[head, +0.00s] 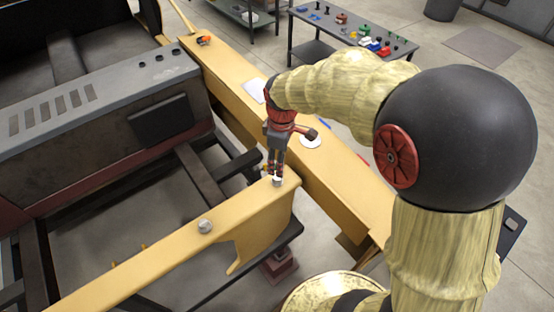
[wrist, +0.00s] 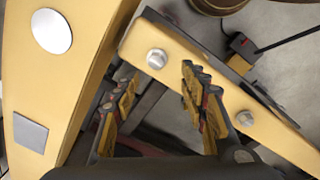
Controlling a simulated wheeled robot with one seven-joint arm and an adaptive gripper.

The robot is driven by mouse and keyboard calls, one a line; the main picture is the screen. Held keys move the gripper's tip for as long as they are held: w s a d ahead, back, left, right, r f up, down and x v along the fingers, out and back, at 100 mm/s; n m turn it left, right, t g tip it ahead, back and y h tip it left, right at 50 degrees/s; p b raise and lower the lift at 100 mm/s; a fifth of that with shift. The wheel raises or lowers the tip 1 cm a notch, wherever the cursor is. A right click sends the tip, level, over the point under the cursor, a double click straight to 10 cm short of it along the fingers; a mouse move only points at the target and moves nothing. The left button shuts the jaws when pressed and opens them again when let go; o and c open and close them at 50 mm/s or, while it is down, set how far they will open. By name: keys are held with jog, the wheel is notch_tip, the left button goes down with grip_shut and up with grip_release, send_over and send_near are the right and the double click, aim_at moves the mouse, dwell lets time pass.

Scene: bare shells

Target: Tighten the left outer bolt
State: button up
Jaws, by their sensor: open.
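A yellow bracket beam (head: 150,258) carries two round silver bolt heads. One bolt (head: 277,182) is near the beam's right end, and the other bolt (head: 205,226) is further left along it. In the wrist view the end bolt (wrist: 156,58) lies just ahead of and between my fingers. The other bolt (wrist: 245,118) is to the right, beyond the right finger. My gripper (head: 275,172) points down directly over the end bolt, with its fingers apart and empty. It also shows in the wrist view (wrist: 158,88). I cannot tell whether a finger touches the bolt.
A long yellow rail (head: 345,185) runs behind the beam, with a white disc (head: 311,142) on it. A dark machine housing (head: 100,100) stands at left. A table (head: 352,35) with small coloured parts is at the back. Grey floor is open at right.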

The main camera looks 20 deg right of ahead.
aim_at(277, 179)
jog(key=shift+w+f+n+g+p, duration=0.3)
jog(key=shift+w+f+n+p, duration=0.45)
jog(key=shift+w, duration=0.15)
jog(key=shift+w+f, duration=0.1)
jog(key=shift+f, duration=4.2)
jog(key=c, duration=0.3)
jog(key=c, duration=0.7)
grip_shut()
